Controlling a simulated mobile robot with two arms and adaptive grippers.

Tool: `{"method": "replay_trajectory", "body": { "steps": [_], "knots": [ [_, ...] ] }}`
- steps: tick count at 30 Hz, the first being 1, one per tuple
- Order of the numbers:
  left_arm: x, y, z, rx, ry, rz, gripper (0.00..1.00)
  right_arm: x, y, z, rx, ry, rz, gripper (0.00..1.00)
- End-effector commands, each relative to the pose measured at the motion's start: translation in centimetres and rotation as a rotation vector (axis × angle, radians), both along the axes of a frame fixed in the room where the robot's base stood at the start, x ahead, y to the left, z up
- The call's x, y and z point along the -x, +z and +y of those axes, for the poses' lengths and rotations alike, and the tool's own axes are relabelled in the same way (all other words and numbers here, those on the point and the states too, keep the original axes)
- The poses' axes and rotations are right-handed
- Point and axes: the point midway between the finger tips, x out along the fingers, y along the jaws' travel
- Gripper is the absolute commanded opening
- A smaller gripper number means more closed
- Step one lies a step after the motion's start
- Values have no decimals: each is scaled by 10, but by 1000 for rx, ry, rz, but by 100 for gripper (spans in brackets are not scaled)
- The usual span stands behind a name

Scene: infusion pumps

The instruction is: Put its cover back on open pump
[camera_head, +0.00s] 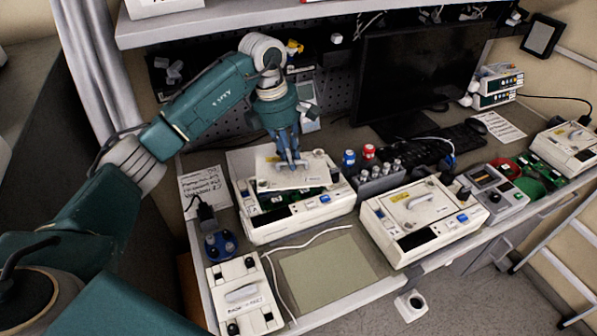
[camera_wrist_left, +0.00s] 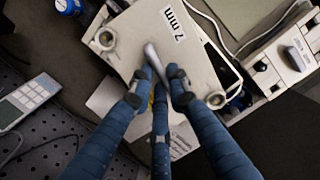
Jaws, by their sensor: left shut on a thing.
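The open pump (camera_head: 295,213) is a cream box on the bench below my left gripper, with green circuit board showing along its front and right side. My left gripper (camera_head: 291,165) is shut on the handle of the cream cover (camera_head: 275,180). The cover is over the open pump and looks tilted and not flush with it. In the left wrist view the cover (camera_wrist_left: 195,50) fills the middle, with a label and round corner fittings, and the fingers of my left gripper (camera_wrist_left: 160,75) close around its handle. My right gripper is not in view.
A closed pump (camera_head: 420,222) stands to the right, with a rack of small bottles (camera_head: 378,183) between. A smaller device (camera_head: 245,297) and a green-grey mat (camera_head: 330,272) lie in front. A monitor (camera_head: 415,80) and keyboard (camera_head: 440,147) are behind.

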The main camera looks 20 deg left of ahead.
Motion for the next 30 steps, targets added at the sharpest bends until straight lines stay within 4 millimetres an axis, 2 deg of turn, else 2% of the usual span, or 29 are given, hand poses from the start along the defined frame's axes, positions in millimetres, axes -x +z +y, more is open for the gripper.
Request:
{"method": "replay_trajectory", "body": {
  "steps": [3, 8, 14, 24, 30],
  "knots": [
    [-7, -2, 14, 1, 166, 2, 0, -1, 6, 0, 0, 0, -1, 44],
    [-12, -8, 22, 0, 266, 0, 0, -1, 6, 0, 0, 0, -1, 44],
    [-12, -24, 23, 0, 274, 1, 0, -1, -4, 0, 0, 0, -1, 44],
    [-12, -63, 23, -1, 271, 0, 0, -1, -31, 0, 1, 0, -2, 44],
    [-12, -66, 23, 0, 271, -1, 0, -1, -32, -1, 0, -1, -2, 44]
  ]
}}
